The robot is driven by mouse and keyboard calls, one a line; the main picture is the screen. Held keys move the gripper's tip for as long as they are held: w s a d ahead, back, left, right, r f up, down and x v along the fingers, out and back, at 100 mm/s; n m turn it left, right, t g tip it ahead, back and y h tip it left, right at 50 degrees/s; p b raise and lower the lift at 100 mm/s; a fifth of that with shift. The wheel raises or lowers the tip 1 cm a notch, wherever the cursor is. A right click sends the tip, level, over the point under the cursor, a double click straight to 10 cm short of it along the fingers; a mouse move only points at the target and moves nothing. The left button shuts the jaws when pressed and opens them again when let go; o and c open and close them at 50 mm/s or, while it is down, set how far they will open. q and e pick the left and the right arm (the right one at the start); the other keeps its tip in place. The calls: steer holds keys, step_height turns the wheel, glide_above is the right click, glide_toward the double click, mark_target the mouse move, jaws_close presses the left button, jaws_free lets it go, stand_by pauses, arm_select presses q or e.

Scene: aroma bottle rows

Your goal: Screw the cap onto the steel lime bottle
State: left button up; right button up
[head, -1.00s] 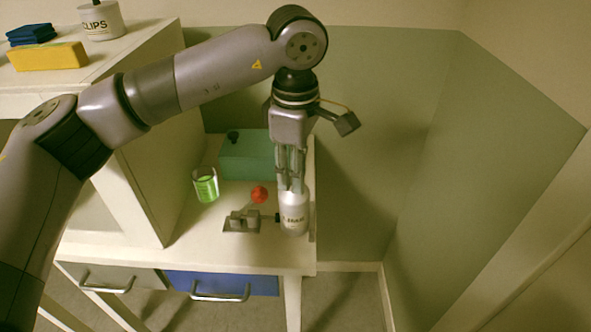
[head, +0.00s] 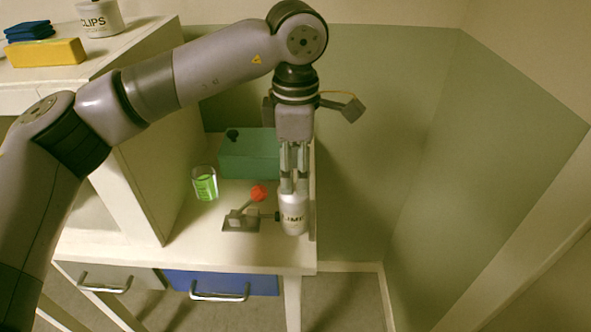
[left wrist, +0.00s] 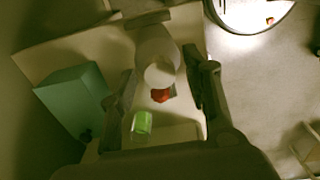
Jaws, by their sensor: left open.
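The pale bottle (head: 293,214) labelled LIME stands upright near the right end of the white table. My left gripper (head: 294,188) points straight down over its top, open, with a fingertip on either side. In the left wrist view, the fingers (left wrist: 164,92) stand apart around a pale round top (left wrist: 160,75). I cannot tell whether this top is the cap or the bottle's own neck, nor how well a cap sits. A clamp (head: 240,222) with a black tip stands left of the bottle, its tip at the bottle's side. My right gripper is not in view.
A red knob (head: 259,193) shows at the end of the clamp's lever. A glass of green liquid (head: 205,185) and a teal box (head: 248,155) stand farther left and behind. A raised cabinet (head: 150,165) bounds the left; a green wall stands behind.

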arm_select(q)
steer(key=n, duration=0.1)
steer(key=f+n, duration=0.1)
steer(key=n, duration=0.1)
steer(key=n+b, duration=0.3)
steer(key=n, duration=0.7)
steer(key=shift+w, duration=0.1)
steer(key=shift+r+n, duration=0.1)
steer(key=shift+n, duration=0.7)
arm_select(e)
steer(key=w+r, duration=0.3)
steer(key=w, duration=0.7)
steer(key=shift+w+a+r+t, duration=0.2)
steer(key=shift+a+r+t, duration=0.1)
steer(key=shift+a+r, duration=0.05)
arm_select(q)
steer(key=shift+c, duration=0.4)
jaws_close()
